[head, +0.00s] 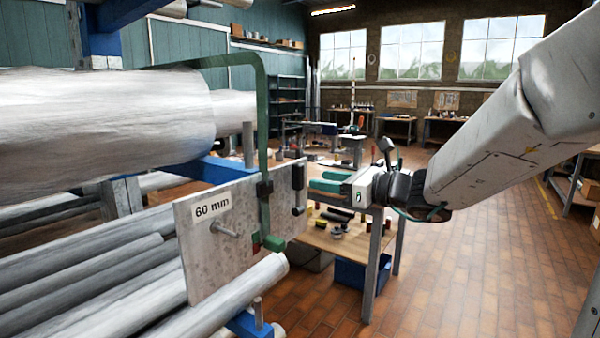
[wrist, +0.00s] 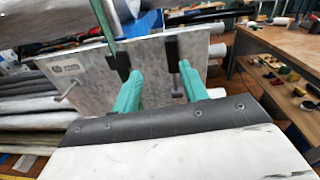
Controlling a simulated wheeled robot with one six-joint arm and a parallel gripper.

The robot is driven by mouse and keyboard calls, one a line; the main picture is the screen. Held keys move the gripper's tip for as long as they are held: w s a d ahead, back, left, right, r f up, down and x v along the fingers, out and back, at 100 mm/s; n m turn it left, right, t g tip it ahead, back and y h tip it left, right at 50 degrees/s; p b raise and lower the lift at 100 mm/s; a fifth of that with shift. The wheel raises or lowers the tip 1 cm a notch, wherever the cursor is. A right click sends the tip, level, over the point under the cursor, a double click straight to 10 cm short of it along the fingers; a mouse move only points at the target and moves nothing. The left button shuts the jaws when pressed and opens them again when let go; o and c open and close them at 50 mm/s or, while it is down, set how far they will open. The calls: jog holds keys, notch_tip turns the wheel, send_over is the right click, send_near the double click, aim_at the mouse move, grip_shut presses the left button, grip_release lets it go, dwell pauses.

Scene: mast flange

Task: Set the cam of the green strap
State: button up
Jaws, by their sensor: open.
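The green strap (head: 262,110) comes over the large grey pipe and hangs down in front of a plate marked "60 mm" (head: 205,250). A black block, seemingly the cam (head: 265,189), sits on the strap; it also shows in the wrist view (wrist: 118,64). The strap's lower end has a green and red piece (head: 271,242). My gripper (head: 312,181) is open, its green fingers pointing at the plate from the right. In the wrist view (wrist: 160,69) the left fingertip appears near the black block; contact cannot be told.
A black hooked bar (head: 299,190) stands on the plate's right part, near the right finger in the wrist view (wrist: 171,52). A metal pin (head: 224,229) sticks out of the plate. Pipes lie below. A wooden bench (head: 345,240) with small parts stands behind; floor is free at right.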

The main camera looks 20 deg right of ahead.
aim_at(303, 171)
jog(key=shift+m+t, duration=0.5)
jog(key=shift+m, duration=0.1)
jog(key=x, duration=0.2)
jog(key=d+x, duration=0.1)
jog(key=x, duration=0.2)
jog(key=w+x, duration=0.1)
jog(key=x, duration=0.1)
jog(key=shift+w, duration=0.35)
grip_shut()
jog(key=shift+d, duration=0.1)
